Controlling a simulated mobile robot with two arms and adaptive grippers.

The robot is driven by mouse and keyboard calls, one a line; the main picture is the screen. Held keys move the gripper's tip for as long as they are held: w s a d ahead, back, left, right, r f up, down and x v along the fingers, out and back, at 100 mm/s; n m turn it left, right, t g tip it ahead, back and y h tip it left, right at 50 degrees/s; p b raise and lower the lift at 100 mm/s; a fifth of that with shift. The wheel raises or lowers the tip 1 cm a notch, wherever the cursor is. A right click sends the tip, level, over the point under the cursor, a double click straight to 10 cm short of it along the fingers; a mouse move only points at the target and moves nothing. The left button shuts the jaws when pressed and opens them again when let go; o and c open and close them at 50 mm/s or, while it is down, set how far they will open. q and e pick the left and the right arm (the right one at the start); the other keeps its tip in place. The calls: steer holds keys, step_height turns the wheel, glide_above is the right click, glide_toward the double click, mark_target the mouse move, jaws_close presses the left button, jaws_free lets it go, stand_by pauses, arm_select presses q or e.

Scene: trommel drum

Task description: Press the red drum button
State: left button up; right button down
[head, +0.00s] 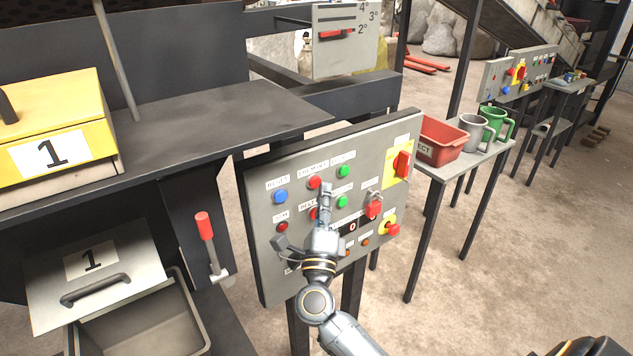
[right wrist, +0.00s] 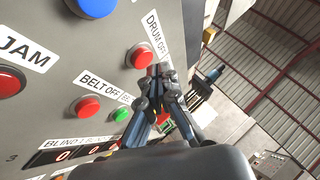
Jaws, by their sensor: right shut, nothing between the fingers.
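The red drum button (head: 315,182) is in the top row of the grey control panel (head: 262,258), between a blue button and a green one. My right gripper (head: 326,188) is shut and empty in front of the panel. Its fingertips (right wrist: 158,70) appear just beside the lower right edge of the red drum button. I cannot tell whether they touch the button or the panel. My left gripper is not in view.
A red belt button (right wrist: 87,105) sits below, partly behind my gripper in the head view. A blue reset button (head: 280,196) and a green button (head: 343,171) flank the drum button. A red lock (head: 373,207) and a red-and-yellow switch (head: 402,164) protrude at the right.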

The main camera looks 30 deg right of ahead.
steer(key=shift+s, duration=0.25)
steer(key=s, duration=0.3)
steer(key=s+p, duration=0.1)
steer(key=s, duration=0.1)
steer(key=shift+d, duration=0.25)
steer(key=shift+w, duration=0.1)
stand_by(0.6)
